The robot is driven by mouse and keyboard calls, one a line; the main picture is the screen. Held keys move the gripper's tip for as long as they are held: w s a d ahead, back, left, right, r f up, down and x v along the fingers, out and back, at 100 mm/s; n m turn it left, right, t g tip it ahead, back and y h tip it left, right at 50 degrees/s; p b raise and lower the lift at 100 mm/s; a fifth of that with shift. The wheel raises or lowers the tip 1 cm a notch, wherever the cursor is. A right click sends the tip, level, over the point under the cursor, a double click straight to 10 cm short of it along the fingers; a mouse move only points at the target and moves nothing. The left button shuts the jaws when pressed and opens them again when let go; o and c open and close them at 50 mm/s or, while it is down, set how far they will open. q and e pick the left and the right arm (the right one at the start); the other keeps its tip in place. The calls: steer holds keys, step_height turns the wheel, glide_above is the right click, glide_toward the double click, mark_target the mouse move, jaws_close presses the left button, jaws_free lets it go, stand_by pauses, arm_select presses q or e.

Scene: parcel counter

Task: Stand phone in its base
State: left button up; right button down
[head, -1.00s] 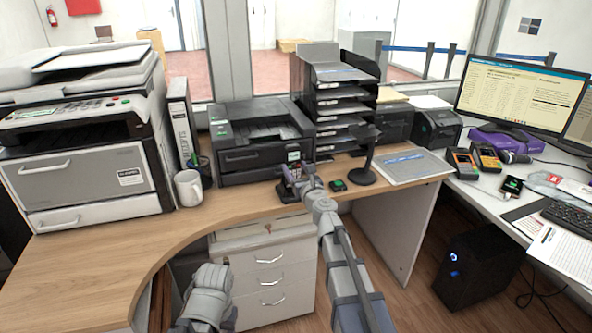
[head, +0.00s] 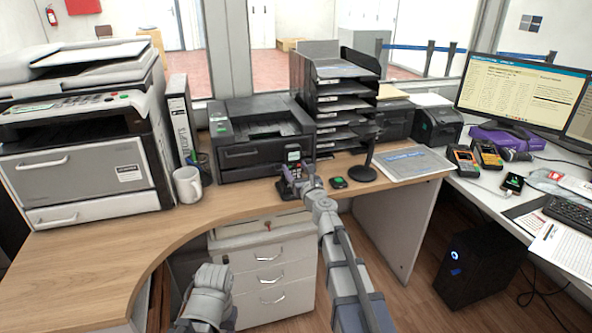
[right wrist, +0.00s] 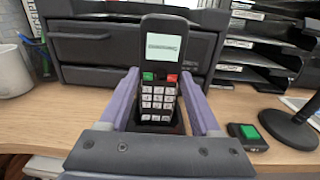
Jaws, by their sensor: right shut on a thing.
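The black phone (head: 293,157) stands upright at the front of the counter, its lit screen and keypad facing me. In the right wrist view the phone (right wrist: 160,75) shows green and red keys above white number keys. My right gripper (head: 300,181) is shut on the phone, with one finger on each side of its lower part. The dark base (head: 285,192) is under the phone, which appears to stand in it; the gripper partly hides their contact. Only a grey part of my left arm shows at the bottom of the head view; its gripper is out of sight.
A black printer (head: 262,155) stands close behind the phone. To the right are a small black box with a green top (head: 338,183) and a dark round-footed stand (head: 362,174). A white mug (head: 188,188) is at the left. The front-left counter is clear.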

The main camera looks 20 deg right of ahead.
jaws_free()
steer(key=s, duration=0.7)
steer(key=shift+s+d, duration=0.25)
steer(key=shift+s, duration=0.15)
stand_by(0.5)
